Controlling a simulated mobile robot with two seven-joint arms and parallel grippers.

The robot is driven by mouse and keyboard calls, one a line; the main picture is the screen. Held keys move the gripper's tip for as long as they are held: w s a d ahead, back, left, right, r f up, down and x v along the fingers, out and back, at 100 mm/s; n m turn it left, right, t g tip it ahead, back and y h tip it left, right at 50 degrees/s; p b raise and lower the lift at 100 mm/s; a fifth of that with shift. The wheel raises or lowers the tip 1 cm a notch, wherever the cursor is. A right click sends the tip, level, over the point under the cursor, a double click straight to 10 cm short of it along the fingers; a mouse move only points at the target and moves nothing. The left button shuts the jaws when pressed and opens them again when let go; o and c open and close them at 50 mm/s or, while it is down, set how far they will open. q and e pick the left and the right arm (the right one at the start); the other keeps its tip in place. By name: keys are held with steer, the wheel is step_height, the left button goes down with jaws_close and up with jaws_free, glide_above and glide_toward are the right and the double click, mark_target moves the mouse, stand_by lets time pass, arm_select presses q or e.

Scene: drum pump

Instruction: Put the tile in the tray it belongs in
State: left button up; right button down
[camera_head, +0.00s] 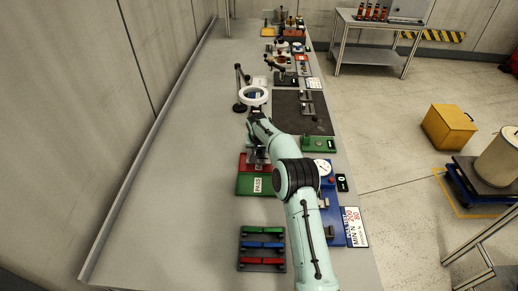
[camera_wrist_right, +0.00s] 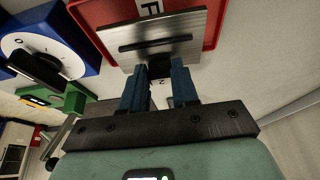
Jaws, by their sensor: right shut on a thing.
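The tile (camera_wrist_right: 178,30) is a flat grey plate with a raised dark bar, seen at the top of the right wrist view. My right gripper (camera_wrist_right: 158,66) has its blue fingers closed at the tile's near edge and holds it over the red tray (camera_wrist_right: 213,38). The red tray carries a label of which only an F shows. Whether the tile touches the tray is hard to tell. In the head view my right arm partly covers the red tray (camera_head: 243,163). The green tray (camera_head: 250,188), marked PASS, lies just nearer. My left gripper is out of view.
A blue gauge stand with a white dial (camera_head: 323,168) stands right of the trays. A rack of green, blue and red bars (camera_head: 262,245) lies nearer. A ring lamp (camera_head: 254,96) stands beyond. The bench's left side is clear.

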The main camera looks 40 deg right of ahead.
mark_target(259, 155)
steer(key=shift+f, duration=0.2)
steer(key=shift+w+d+f, duration=0.1)
steer(key=shift+f, duration=0.2)
steer(key=shift+f, duration=0.6)
stand_by(0.5)
steer(key=shift+f, duration=0.55)
stand_by(1.2)
steer(key=shift+c, duration=2.3)
jaws_free()
